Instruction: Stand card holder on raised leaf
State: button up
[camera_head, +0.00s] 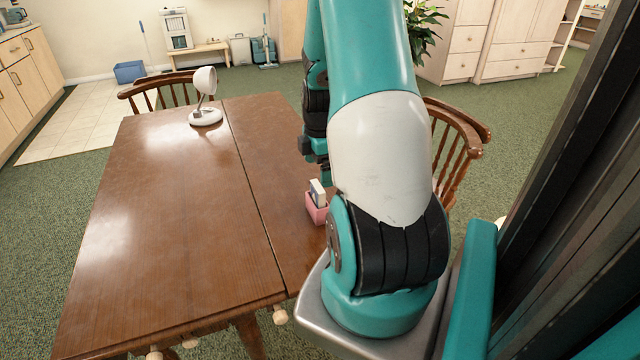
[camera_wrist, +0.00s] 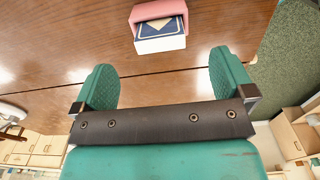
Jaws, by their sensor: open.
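The card holder is a small pink box (camera_head: 316,212) with white and dark cards standing in it. It appears upright on the brown table's right-hand section (camera_head: 290,225), right of the long seam. It also shows at the top of the wrist view (camera_wrist: 160,14), with a blue and cream card face visible. My gripper (camera_wrist: 165,78) is open and empty; its teal fingers are apart, with the holder beyond their tips. In the head view, my arm hides most of the gripper. Which table section is the raised leaf, I cannot tell.
A white lamp (camera_head: 205,105) stands at the table's far end, left of the seam. Wooden chairs stand at the far end (camera_head: 160,90) and right side (camera_head: 458,140). The table's broad left section (camera_head: 170,215) is clear.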

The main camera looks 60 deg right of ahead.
jog(key=shift+r, duration=1.25)
jog(key=w+a+r+m+t+y, duration=0.1)
jog(key=w+a+r, duration=0.3)
jog(key=a, duration=0.6)
jog(key=w+a+r, duration=0.4)
jog(key=a, duration=0.6)
jog(key=s+a+r+y, duration=0.1)
jog(key=s+a+r, duration=0.1)
jog(key=s+a, duration=0.2)
jog(key=s+a+r+m+y, duration=0.1)
jog(key=s+a+r, duration=0.2)
jog(key=a, duration=0.8)
jog(key=s+a+r+m+g+y, duration=0.1)
jog(key=s+a+r, duration=0.1)
jog(key=s+a, duration=0.5)
jog(key=shift+a+r, duration=0.15)
jog(key=shift+a, duration=0.45)
jog(key=shift+w, duration=0.1)
